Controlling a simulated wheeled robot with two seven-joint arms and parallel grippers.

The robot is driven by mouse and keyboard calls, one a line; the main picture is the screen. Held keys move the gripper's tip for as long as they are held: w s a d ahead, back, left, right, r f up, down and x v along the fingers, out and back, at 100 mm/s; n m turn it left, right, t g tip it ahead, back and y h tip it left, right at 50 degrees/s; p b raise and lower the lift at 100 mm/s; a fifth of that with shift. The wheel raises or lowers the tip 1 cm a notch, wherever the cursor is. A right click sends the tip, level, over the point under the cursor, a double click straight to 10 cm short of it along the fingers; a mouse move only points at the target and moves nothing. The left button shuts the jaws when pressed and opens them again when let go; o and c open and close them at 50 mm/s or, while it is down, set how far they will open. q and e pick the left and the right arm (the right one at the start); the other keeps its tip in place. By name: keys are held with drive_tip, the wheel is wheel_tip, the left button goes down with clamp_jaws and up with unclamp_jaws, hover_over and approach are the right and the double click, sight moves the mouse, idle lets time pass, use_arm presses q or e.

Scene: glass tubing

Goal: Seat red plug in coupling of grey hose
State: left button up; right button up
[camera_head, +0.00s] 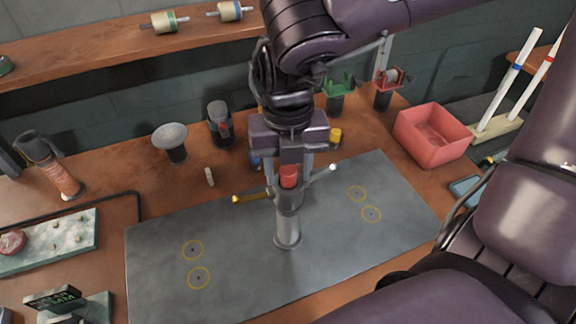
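My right gripper (289,182) points down over the grey mat, with its fingers on either side of a red plug (289,174). The plug is upright, at the top of a grey cylindrical piece (288,228) that stands on the mat. I cannot tell whether the fingers press on the plug or on the grey collar below it, or how deep the plug sits. I cannot make out a separate grey hose. A thin rod with a yellow end (250,197) and a white end runs behind the gripper. My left gripper is not in view.
The grey mat (160,285) has several yellow ring marks and free room on both sides. A red bin (433,134) stands at the back right. Dark holders (220,126) and a grey-topped stand (170,138) are behind. A shelf (90,52) crosses the upper left.

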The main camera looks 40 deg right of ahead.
sight(288, 168)
wheel_tip(288, 168, up, 12)
drive_tip(key=shift+r, duration=0.25)
idle(0.6)
